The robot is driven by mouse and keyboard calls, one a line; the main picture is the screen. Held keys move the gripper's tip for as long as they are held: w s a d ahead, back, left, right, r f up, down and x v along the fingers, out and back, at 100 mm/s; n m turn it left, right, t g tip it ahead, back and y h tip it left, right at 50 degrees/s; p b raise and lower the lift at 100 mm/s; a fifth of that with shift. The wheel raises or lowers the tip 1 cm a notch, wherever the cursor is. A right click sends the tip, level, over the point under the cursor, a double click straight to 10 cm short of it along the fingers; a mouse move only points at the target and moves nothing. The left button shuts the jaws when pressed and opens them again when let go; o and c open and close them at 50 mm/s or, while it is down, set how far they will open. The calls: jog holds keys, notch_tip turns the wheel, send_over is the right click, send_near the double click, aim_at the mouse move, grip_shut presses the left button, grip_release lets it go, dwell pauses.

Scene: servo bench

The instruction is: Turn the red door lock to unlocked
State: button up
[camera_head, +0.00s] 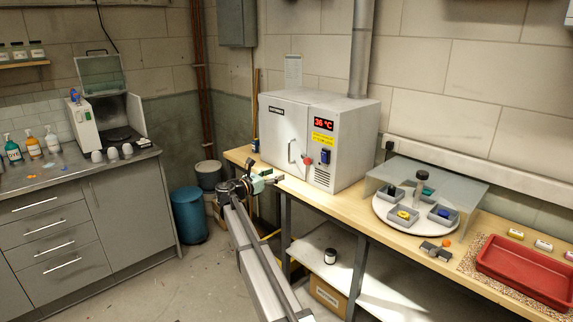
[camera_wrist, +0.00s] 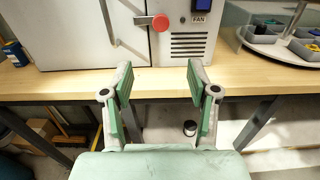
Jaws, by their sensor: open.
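The red door lock (camera_head: 307,161) is a round red knob on the front of the white oven (camera_head: 283,137), to the right of the door handle (camera_head: 290,151). In the wrist view the red lock (camera_wrist: 161,22) sits at the top middle, with a short grey lever pointing left from it. My gripper (camera_wrist: 158,78) is open and empty, with its green-padded fingers spread apart. It is in front of the bench edge, below the lock and apart from it. In the head view my gripper (camera_head: 262,180) is in front of the oven, left of the lock.
The wooden bench top (camera_wrist: 70,83) runs beneath the oven. A blue FAN switch (camera_wrist: 203,5) is right of the lock. A round turntable (camera_head: 385,213) with grey bins and a red tray (camera_head: 522,268) stand farther right. A blue bin (camera_head: 189,214) stands on the floor at left.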

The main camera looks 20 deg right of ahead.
aim_at(306, 162)
jog(key=p+x, duration=0.3)
jog(key=x, duration=1.4)
jog(key=shift+s+d, duration=0.1)
jog(key=shift+d, duration=0.1)
grip_shut()
